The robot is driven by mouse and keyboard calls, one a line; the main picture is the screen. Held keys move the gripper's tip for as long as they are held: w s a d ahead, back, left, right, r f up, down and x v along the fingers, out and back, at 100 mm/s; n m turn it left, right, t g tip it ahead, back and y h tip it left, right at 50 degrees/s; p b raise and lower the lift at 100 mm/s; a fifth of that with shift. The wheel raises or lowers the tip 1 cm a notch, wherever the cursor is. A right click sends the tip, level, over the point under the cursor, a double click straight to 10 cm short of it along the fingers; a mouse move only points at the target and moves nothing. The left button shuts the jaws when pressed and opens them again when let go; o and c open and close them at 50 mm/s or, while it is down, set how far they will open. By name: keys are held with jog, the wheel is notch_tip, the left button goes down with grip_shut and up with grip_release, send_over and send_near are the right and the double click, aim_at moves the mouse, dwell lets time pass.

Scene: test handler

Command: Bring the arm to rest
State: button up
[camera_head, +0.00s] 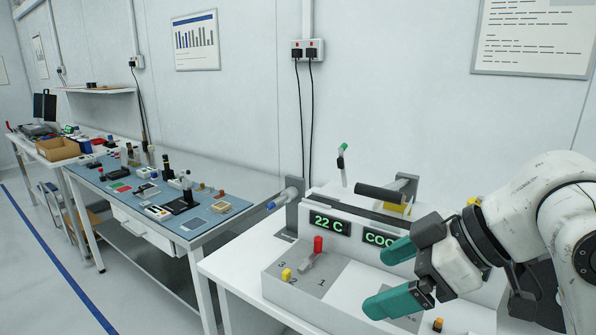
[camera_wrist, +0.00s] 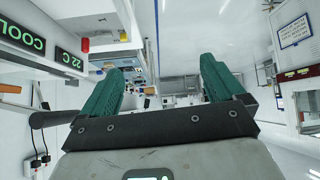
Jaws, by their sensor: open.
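My gripper (camera_head: 392,277) is in the right half of the head view, at the end of my white arm (camera_head: 545,215). Its two green fingers are spread apart, with nothing between them. It is in front of the white test handler (camera_head: 255,283), and its fingers overlap part of the handler's front in this view. In the wrist view my gripper (camera_wrist: 163,88) also shows open and empty, with the room beyond the fingers.
The handler has a "22 C" display (camera_head: 329,224), a red-knobbed lever (camera_head: 315,250) and a black roller-like bar (camera_head: 381,193). A blue-topped bench (camera_head: 225,187) with many small parts stands left. Open floor (camera_head: 35,270) lies at far left.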

jog(key=s+d+f+m+h, duration=0.1)
jog(key=s+f+m, duration=0.15)
jog(key=f, duration=0.55)
jog(key=s+d+f+m+t, duration=0.15)
jog(key=f+m, duration=0.25)
jog(key=f, duration=0.4)
jog(key=s+d+f+m+h, duration=0.1)
jog(key=s+f+m, duration=0.15)
jog(key=f, duration=0.65)
jog(key=s+d+f+m+g+h, duration=0.1)
jog(key=s+d+f+h, duration=0.1)
jog(key=s+f, duration=0.3)
jog(key=s+d+f+m+g+h, duration=0.2)
jog(key=s+d+f, duration=0.3)
jog(key=s, duration=0.4)
jog(key=s+d+f+m+g+h, duration=0.1)
jog(key=s+d+f, duration=0.3)
jog(key=s, duration=0.3)
jog(key=shift+s+d+f+g+h, duration=0.25)
jog(key=shift+s+f+g+h, duration=0.15)
jog(key=shift+f, duration=0.1)
jog(key=shift+r, duration=0.1)
